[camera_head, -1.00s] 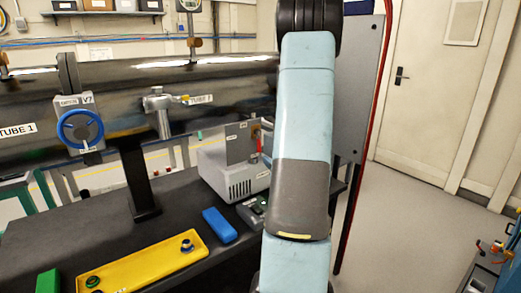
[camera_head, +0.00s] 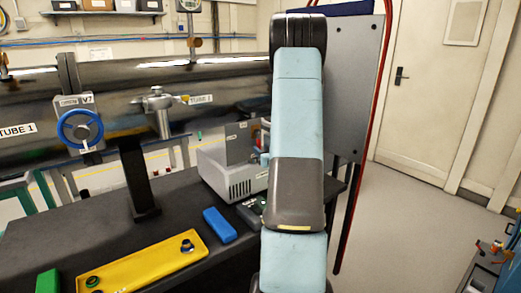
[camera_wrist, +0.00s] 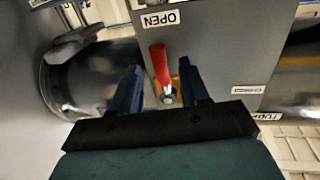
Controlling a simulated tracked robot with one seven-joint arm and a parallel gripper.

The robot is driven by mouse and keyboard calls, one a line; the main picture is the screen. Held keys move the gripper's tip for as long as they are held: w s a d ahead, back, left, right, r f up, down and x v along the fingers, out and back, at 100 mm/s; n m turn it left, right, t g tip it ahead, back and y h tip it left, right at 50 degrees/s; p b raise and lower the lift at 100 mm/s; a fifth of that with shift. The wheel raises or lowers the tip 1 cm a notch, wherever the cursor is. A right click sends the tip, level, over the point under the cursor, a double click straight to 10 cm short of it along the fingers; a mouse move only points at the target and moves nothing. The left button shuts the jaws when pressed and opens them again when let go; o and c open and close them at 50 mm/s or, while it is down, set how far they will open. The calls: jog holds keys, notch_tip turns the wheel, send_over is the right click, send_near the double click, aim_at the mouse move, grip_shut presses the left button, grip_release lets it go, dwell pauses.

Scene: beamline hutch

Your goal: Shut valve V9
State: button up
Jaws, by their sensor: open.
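A lever with a red handle (camera_wrist: 159,64) and a metal pivot (camera_wrist: 168,97) shows in the wrist view, in front of a grey plate (camera_wrist: 225,45). An upside-down OPEN label is on that plate; no V9 label is readable. My gripper (camera_wrist: 160,70) is open, with one dark blue finger on each side of the handle in the picture. I cannot tell whether either finger touches it. In the head view, the grey plate (camera_head: 237,143) stands on a grey box; my arm hides the lever and most of the gripper.
A valve labelled V7 with a blue handwheel (camera_head: 80,130) is on the beam tube at left. A yellow tray (camera_head: 143,265) and a blue block (camera_head: 219,225) lie on the dark bench (camera_head: 180,200). Open floor (camera_head: 410,225) lies at right.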

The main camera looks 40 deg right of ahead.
jog(key=shift+x, duration=1.1)
jog(key=shift+c, duration=0.3)
grip_shut()
